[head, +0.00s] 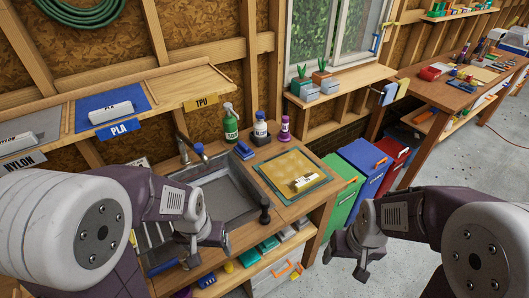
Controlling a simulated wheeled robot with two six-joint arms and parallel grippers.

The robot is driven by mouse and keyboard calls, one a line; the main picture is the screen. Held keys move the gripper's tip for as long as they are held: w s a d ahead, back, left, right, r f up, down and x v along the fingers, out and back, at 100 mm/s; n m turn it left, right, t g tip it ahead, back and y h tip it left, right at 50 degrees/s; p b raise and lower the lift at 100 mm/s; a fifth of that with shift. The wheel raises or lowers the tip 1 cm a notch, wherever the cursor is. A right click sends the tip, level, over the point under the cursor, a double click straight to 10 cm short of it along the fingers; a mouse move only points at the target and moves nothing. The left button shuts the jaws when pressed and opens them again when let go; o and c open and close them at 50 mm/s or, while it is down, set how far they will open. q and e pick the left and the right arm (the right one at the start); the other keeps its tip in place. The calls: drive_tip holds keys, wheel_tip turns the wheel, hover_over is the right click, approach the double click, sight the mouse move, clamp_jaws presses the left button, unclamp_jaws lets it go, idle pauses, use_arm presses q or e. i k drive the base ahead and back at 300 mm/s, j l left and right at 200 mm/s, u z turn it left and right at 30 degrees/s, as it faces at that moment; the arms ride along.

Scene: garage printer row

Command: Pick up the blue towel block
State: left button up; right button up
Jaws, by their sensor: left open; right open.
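A small blue block (244,150) lies on the wooden counter behind the sink, left of the blue-capped bottle. A blue cloth-like piece (388,95) hangs at the right end of the window shelf, beside a yellow one. I cannot tell which of these is the towel block. My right gripper (346,263) is open over the floor right of the counter, empty and far from both blue pieces.
The sink (222,192) has a faucet behind it and a dark upright handle at its right. A green spray bottle (230,122), a white bottle (260,130) and a purple bottle (284,129) stand behind. A mat (290,165) and colored bins (355,165) are to the right.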

sight(242, 150)
drive_tip(key=i+l+u, duration=0.1)
drive_tip(key=l, duration=0.45)
drive_tip(key=i+l+u, duration=0.1)
drive_tip(key=l, duration=0.45)
drive_tip(key=i+l+u, duration=0.1)
drive_tip(key=l, duration=0.5)
drive_tip(key=i+l+u, duration=0.1)
drive_tip(key=l, duration=0.45)
drive_tip(key=i+l+u, duration=0.15)
drive_tip(key=i, duration=0.35)
drive_tip(key=i+l+u, duration=0.15)
drive_tip(key=i+l, duration=0.25)
drive_tip(key=i, duration=0.05)
